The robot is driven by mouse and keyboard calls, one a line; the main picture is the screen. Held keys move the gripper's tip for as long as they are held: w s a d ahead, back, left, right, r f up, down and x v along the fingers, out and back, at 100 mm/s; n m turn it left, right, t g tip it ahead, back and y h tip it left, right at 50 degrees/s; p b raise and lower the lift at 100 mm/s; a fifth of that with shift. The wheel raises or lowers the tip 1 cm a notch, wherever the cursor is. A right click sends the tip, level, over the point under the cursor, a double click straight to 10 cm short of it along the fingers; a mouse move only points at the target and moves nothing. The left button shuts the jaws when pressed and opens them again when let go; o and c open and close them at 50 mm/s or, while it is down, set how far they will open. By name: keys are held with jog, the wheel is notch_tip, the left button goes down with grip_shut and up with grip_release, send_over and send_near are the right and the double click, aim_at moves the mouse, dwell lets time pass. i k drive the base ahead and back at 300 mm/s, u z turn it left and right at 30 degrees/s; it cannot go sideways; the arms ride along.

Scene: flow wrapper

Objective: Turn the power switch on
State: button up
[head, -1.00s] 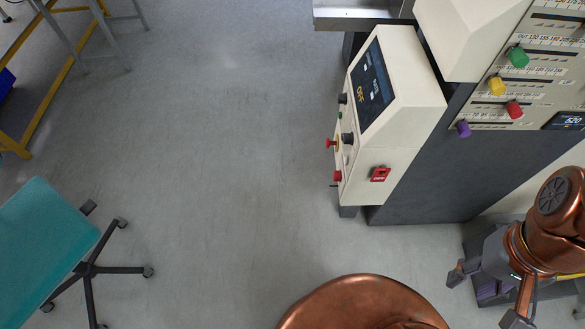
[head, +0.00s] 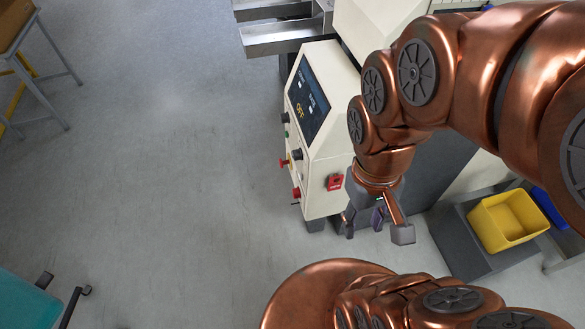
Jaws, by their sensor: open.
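A red power switch (head: 335,182) sits on the near side face of the cream control box (head: 328,160) in the head view. The box's dark display (head: 308,100) shows yellow letters that read OFF. My gripper (head: 376,229) is open and empty, pointing down, to the lower right of the switch in the picture. It appears apart from the switch, though the depth between them is hard to judge. The switch's exact rocker position is too small to tell.
Knobs and a red button (head: 297,192) line the box's left face. A metal tray (head: 285,37) juts out behind it. A yellow bin (head: 507,220) stands on a grey surface at the right. The floor left of the box is clear; a teal chair (head: 25,303) is at lower left.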

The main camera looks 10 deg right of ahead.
aim_at(295, 191)
jog(key=i, duration=0.25)
jog(key=u, duration=0.05)
jog(key=k, duration=0.5)
jog(key=u, duration=0.45)
jog(key=i, duration=0.4)
jog(key=z, duration=0.05)
jog(key=k, duration=1.05)
jog(key=u, duration=1.25)
jog(key=i, duration=1.15)
jog(key=z, duration=0.55)
